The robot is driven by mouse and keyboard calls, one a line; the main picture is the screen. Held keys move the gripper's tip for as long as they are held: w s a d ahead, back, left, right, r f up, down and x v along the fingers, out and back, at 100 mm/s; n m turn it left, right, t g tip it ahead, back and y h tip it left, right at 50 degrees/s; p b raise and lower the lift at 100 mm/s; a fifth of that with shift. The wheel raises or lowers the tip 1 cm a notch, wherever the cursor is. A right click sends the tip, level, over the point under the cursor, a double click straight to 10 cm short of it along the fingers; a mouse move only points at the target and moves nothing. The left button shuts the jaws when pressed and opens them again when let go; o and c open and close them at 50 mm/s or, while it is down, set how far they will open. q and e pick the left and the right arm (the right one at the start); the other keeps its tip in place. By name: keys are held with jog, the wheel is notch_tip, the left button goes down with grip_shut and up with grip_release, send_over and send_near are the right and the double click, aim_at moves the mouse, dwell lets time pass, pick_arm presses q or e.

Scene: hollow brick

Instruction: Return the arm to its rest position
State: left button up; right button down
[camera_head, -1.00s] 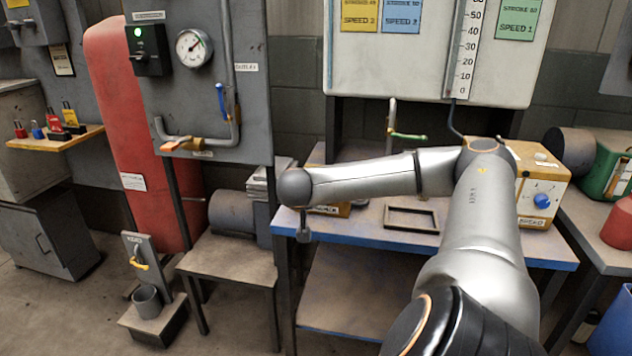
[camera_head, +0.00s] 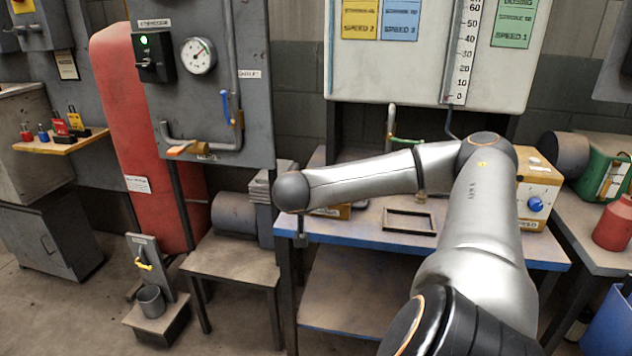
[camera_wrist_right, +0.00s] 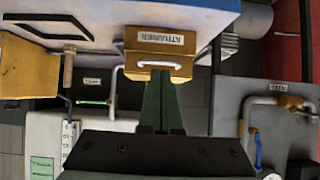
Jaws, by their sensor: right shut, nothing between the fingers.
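My right arm (camera_head: 480,210) reaches up from the lower right in the head view, then bends to the left above the blue-edged table (camera_head: 520,250). Its rounded far end (camera_head: 292,191) is over the table's left corner. The gripper itself is mostly hidden in the head view. In the right wrist view my right gripper (camera_wrist_right: 160,88) shows two dark green fingers, closed together and empty. Behind their tips in that view is a yellow-brown box with a label and a pale handle (camera_wrist_right: 158,62); I cannot tell whether they touch. My left gripper is not in view.
A dark frame (camera_head: 408,221) and a yellow knob box (camera_head: 537,200) sit on the table. A grey panel with a gauge (camera_head: 196,56) and pipes stands left, beside a red cylinder (camera_head: 140,130). A low bench (camera_head: 232,262) and a bucket (camera_head: 151,301) are below.

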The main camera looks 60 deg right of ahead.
jog(key=s+a+f, duration=0.1)
jog(key=a+f, duration=0.3)
jog(key=a, duration=0.1)
jog(key=shift+s+a+b, duration=0.2)
jog(key=shift+s+b, duration=0.05)
jog(key=shift+b, duration=0.15)
